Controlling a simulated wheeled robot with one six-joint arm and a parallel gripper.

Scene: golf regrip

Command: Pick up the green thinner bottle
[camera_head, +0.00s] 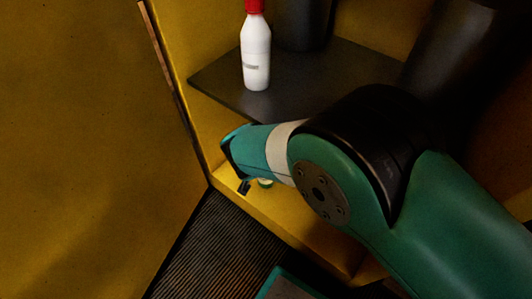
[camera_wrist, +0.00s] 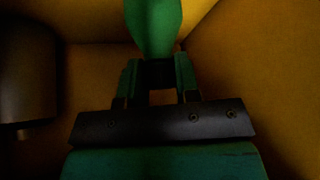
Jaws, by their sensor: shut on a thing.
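The green thinner bottle (camera_wrist: 153,25) shows at the top middle of the wrist view, with its upper end cut off by the frame. My gripper (camera_wrist: 157,70) is shut on its narrow lower part in that view, one finger on each side. In the head view my gripper (camera_head: 244,186) is low inside the yellow cabinet, below the dark shelf and mostly hidden by my wrist. A small green and pale bit shows under my wrist there; I cannot tell for sure that it is the bottle.
A white bottle with a red cap (camera_head: 256,55) stands on the dark shelf (camera_head: 335,75) above my gripper. A dark cylinder (camera_head: 302,22) stands behind it. The yellow cabinet wall (camera_head: 80,150) is close at left. A dark rounded object (camera_wrist: 27,75) is left in the wrist view.

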